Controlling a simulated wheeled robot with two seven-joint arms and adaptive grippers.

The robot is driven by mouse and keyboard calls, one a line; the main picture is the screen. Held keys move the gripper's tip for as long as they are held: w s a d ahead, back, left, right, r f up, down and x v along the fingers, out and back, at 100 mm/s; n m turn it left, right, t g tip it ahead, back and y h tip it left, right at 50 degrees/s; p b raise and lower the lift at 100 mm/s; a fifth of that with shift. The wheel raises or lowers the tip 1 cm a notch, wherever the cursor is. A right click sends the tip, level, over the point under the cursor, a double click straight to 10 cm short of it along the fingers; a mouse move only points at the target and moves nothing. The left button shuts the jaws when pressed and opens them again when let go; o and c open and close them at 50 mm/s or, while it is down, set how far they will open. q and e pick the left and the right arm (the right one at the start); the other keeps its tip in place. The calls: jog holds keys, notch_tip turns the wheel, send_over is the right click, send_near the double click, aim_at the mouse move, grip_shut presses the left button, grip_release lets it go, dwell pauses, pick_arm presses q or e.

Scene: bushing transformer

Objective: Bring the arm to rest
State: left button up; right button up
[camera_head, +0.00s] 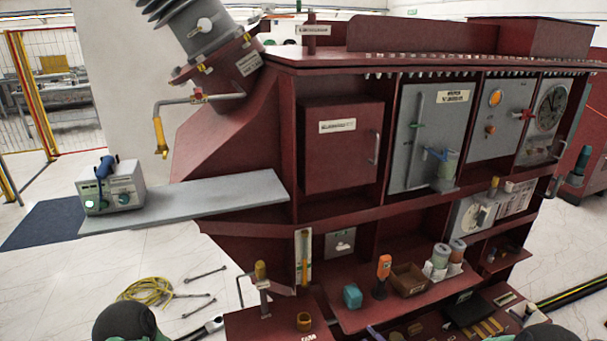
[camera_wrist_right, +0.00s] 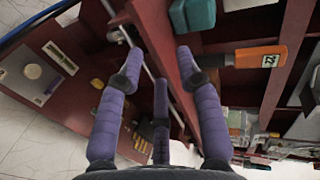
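The red transformer cabinet (camera_head: 240,150) fills the middle and right of the head view. My right gripper (camera_wrist_right: 158,72) shows in the right wrist view with its purple segmented fingers spread apart. It is open and nothing is seen between the fingers. It hangs near the edge of a red shelf, apart from the teal box (camera_wrist_right: 193,15) and the orange tool (camera_wrist_right: 262,56). A small purple piece at the bottom of the head view may be one of its fingertips. Only dark rounded parts of my arms show at the bottom of the head view; my left gripper is out of view.
The teal box (camera_head: 352,295), orange tool (camera_head: 383,268) and brown box (camera_head: 408,280) stand on the cabinet's lower shelf. A grey side shelf (camera_head: 205,196) juts out left and bears a small instrument (camera_head: 112,187). A yellow cable coil (camera_head: 147,291) and wrenches lie on the floor.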

jog(key=s+a+f+n+g, duration=0.5)
jog(key=s+a+f+g, duration=0.15)
jog(key=s+f, duration=0.55)
jog(key=s+a+f+n+g, duration=0.2)
jog(key=s+g, duration=0.1)
jog(key=s, duration=0.5)
jog(key=s+a+f+n+g+p, duration=0.1)
jog(key=s+a+f+n+g, duration=0.1)
jog(key=s, duration=0.6)
jog(key=shift+s+a+n+g, duration=0.3)
jog(key=shift+s+n+g, duration=0.1)
jog(key=shift+g, duration=0.45)
jog(key=shift+w+f, duration=0.1)
